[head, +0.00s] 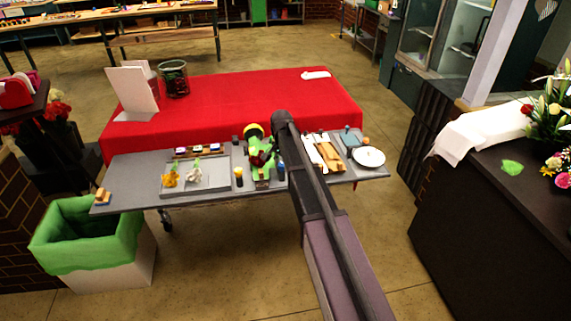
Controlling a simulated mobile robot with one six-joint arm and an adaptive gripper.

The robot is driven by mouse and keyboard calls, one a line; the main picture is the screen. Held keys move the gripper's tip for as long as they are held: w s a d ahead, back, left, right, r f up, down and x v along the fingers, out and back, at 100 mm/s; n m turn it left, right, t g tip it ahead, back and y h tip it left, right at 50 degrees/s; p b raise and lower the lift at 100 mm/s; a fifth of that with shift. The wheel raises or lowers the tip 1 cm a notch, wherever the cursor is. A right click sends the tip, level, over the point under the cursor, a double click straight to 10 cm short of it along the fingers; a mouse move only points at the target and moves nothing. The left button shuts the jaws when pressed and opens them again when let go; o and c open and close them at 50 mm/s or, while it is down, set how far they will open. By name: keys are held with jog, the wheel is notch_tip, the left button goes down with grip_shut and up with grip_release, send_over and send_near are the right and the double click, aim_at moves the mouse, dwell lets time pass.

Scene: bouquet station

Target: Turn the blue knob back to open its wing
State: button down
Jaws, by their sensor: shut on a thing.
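A small blue upright piece, likely the blue knob (281,173), stands on the grey bench just right of a bright green fixture (262,157). It is small and close to my arm's edge, so its turn and its wing cannot be made out. A black-and-yellow knob-like piece (239,177) stands left of the fixture, and a yellow round piece shows behind it. My arm reaches from the lower right up to the bench beside the blue piece. My gripper is hidden by my arm, so its hold on anything does not show.
The grey bench (130,181) bears a tray (205,189) with yellow and white flowers, a wooden piece (329,156) and a white plate (369,156). A red-covered table (230,100) stands behind. A green-lined bin (85,240) is at left, a dark counter (480,240) at right.

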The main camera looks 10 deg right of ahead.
jog(key=shift+w+d+m, duration=0.15)
jog(key=shift+m, duration=0.15)
jog(key=shift+c, duration=1.5)
grip_release()
jog(key=shift+f, duration=0.1)
